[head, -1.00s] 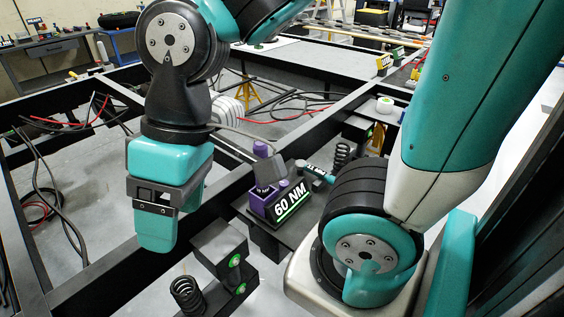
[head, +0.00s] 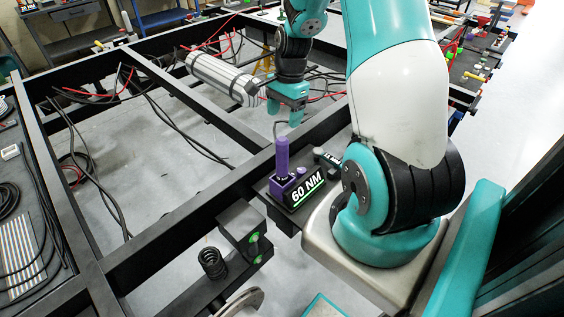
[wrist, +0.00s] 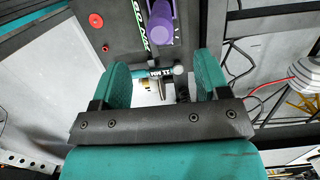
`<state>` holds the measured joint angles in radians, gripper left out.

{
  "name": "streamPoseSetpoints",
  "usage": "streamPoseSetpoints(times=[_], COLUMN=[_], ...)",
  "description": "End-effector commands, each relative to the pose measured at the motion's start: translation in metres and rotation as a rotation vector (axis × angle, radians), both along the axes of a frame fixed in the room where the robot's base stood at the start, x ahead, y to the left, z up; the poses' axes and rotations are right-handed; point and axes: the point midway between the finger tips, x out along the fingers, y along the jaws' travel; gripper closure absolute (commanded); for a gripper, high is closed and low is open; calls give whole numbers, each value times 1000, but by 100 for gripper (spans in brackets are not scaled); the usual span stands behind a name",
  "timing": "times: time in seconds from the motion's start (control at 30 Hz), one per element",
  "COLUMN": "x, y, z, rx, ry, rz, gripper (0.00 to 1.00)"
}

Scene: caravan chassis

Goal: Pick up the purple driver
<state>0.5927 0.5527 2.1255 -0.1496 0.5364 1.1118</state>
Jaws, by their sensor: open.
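The purple driver (head: 282,153) stands upright in a purple holder behind a black block marked 60 NM (head: 304,190) in the head view. In the wrist view, the purple driver (wrist: 160,22) shows at the top, beyond the fingertips and about centred between them. My gripper (head: 287,118) is behind and above the driver in the head view, apart from it. In the wrist view my gripper (wrist: 164,72) has its two teal fingers spread with nothing held. The driver's lower end is partly hidden in its holder.
A second labelled holder (head: 326,158) sits just right of the driver. Black chassis beams (head: 195,218) run beside the stand. A silver cylinder (head: 222,78) and loose cables lie behind. A coil spring (head: 212,263) stands in front.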

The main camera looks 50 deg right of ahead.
Motion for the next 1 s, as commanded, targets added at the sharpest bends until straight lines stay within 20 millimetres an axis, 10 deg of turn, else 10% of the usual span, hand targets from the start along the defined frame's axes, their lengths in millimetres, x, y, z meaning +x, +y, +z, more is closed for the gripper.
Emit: streamPoseSetpoints(times=[0.23, 1.0], x=[0, 0], y=[8, 11], z=[-45, -108], rx=[1, -1], ry=[2, -3], rz=[3, 5], gripper=[31, 31])
